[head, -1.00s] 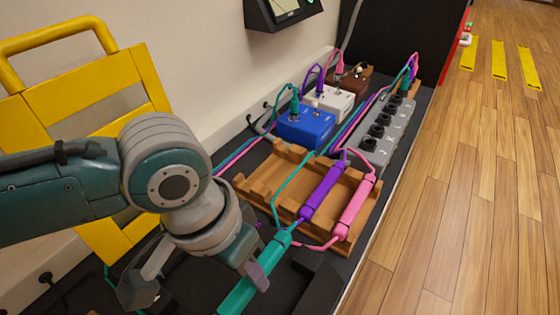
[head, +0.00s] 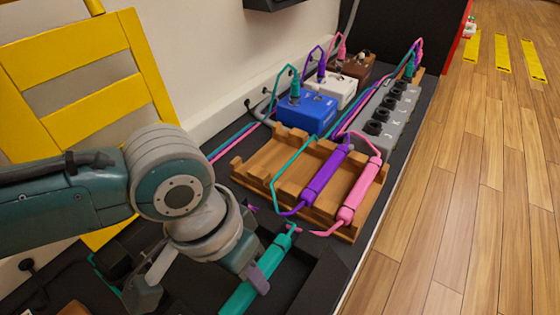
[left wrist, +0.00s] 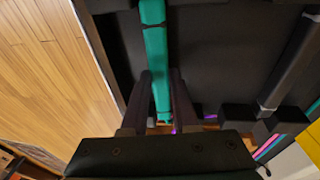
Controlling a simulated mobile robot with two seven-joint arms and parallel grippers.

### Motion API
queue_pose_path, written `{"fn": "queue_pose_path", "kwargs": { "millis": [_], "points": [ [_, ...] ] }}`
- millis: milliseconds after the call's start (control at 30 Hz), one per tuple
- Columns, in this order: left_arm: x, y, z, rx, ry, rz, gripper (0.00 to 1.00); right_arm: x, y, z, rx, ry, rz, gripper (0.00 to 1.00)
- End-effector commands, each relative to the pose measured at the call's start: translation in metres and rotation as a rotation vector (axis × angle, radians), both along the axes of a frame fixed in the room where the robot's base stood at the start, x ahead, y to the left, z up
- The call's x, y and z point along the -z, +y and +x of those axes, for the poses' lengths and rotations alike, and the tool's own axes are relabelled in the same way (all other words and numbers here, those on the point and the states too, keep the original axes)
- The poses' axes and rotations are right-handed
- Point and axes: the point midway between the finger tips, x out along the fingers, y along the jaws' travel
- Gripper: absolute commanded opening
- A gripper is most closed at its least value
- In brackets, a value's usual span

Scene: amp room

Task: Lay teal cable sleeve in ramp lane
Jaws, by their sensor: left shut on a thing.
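The teal cable sleeve (head: 246,288) is a long teal tube, tilted in the head view, in front of the wooden ramp (head: 262,170) and outside its lanes. My left gripper (head: 256,279) is shut on it; one finger shows in the head view and the other is mostly hidden. In the left wrist view the teal sleeve (left wrist: 155,45) runs between the two fingers of my left gripper (left wrist: 162,80). The purple sleeve (head: 328,172) and the pink sleeve (head: 360,192) lie in ramp lanes on the right. Lanes to their left look empty. My right gripper is not in view.
Behind the ramp stand a blue pedal (head: 308,115), a white pedal (head: 336,90), a brown pedal (head: 358,66) and a grey socket box (head: 385,120). Teal, purple and pink cables cross the ramp area. A yellow frame (head: 85,85) stands at left. Wooden floor lies right.

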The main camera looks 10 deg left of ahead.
Motion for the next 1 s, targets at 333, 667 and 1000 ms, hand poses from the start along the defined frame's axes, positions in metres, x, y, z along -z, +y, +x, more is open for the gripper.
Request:
{"fn": "queue_pose_path", "kwargs": {
  "millis": [333,667,1000],
  "points": [
    [0.0057,-0.0003,-0.0001,0.001,0.0,0.0,0.0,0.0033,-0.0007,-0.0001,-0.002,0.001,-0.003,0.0],
    [0.0057,-0.0002,-0.0001,0.001,0.0,0.0,0.55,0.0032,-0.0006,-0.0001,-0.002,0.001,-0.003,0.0],
    [0.0051,0.0001,-0.0004,0.001,0.001,0.0,0.63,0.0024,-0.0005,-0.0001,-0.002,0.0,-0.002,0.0]
  ]
}}
